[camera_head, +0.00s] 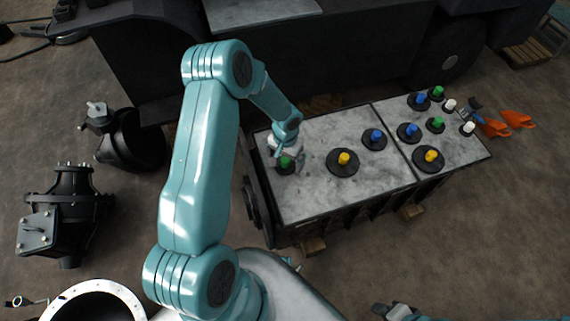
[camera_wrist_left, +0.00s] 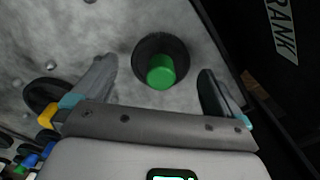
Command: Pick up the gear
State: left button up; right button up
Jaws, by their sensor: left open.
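A black gear with a green knob (camera_head: 285,163) sits on the left end of the grey worktop. In the left wrist view the same gear (camera_wrist_left: 160,44) is seen from above, its green knob upright. My left gripper (camera_head: 287,158) is over the gear and partly hides it. In the wrist view the left gripper (camera_wrist_left: 156,88) is open, its fingers apart on either side of the knob and not touching it. Part of my right arm shows at the bottom edge, with its jaws unclear. Other black gears with yellow (camera_head: 344,158) and blue (camera_head: 376,135) knobs stand to the right.
The worktop (camera_head: 310,195) has clear room around the left gear. Several more gears and pegs stand on its right section (camera_head: 465,150). A dark machine body (camera_head: 340,60) lies behind. Black machine parts (camera_head: 70,205) lie on the floor at left; orange parts (camera_head: 516,118) lie at right.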

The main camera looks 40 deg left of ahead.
pick_arm(q)
jog(key=shift+f, duration=0.65)
jog(key=c, duration=1)
jog(key=shift+r, duration=0.15)
